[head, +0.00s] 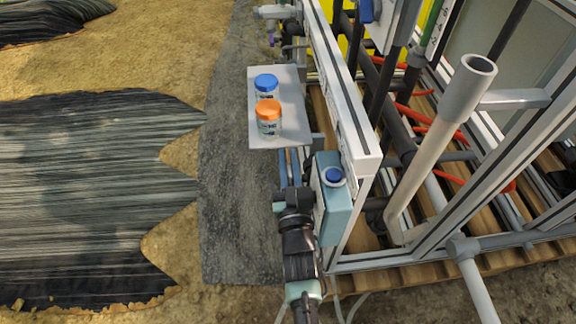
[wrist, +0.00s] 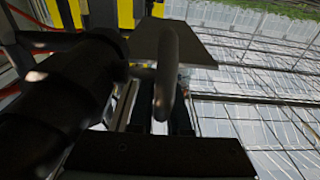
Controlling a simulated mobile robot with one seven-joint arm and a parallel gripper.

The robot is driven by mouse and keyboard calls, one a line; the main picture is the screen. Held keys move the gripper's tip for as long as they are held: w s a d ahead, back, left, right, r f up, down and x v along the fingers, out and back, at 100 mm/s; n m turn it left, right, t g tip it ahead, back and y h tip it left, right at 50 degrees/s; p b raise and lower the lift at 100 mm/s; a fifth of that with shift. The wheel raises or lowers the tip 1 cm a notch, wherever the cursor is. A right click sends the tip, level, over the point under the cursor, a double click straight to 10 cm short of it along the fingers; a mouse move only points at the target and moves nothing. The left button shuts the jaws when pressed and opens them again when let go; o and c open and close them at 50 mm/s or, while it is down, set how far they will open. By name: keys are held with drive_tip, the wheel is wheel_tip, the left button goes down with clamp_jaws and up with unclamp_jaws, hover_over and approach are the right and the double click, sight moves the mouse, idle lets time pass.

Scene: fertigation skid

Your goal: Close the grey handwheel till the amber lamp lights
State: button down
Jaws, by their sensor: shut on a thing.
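A smooth grey curved bar (wrist: 166,75), seen nearly edge-on in the wrist view, looks like the rim of the grey handwheel. My gripper (wrist: 158,118) is shut on it, with the dark jaws around its lower part. In the head view my gripper (head: 292,198) is at the skid's near left corner, beside a teal box, and my own arm hides the handwheel there. I cannot make out the handwheel's spokes or hub. No lit amber lamp shows in either view.
The teal box (head: 338,205) with a blue round top is close right of my gripper. Skid frame posts and pipes (head: 430,150) crowd the right; open ground lies left.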

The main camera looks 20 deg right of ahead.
drive_tip(key=t+b, duration=0.1)
drive_tip(key=b, duration=0.1)
drive_tip(key=t+b, duration=0.1)
drive_tip(key=b, duration=0.2)
drive_tip(key=s+t+b, duration=0.1)
drive_tip(key=b, duration=0.2)
drive_tip(key=shift+a+f+h, duration=0.15)
drive_tip(key=shift+f+h, duration=0.1)
drive_tip(key=shift+h, duration=0.15)
drive_tip(key=t+b, duration=0.1)
drive_tip(key=b, duration=0.1)
drive_tip(key=s+t+b, duration=0.1)
drive_tip(key=b, duration=0.2)
drive_tip(key=shift+a+r+t+h, duration=0.1)
drive_tip(key=shift+r+t+h, duration=0.3)
drive_tip(key=shift+r+b, duration=0.15)
drive_tip(key=shift+b, duration=0.2)
drive_tip(key=shift+r+t, duration=0.1)
drive_tip(key=shift+t, duration=0.2)
drive_tip(key=c, duration=1.2)
unclamp_jaws()
drive_tip(key=shift+o, duration=0.2)
drive_tip(key=shift+s, duration=0.1)
drive_tip(key=p+v, duration=0.4)
drive_tip(key=v, duration=0.9)
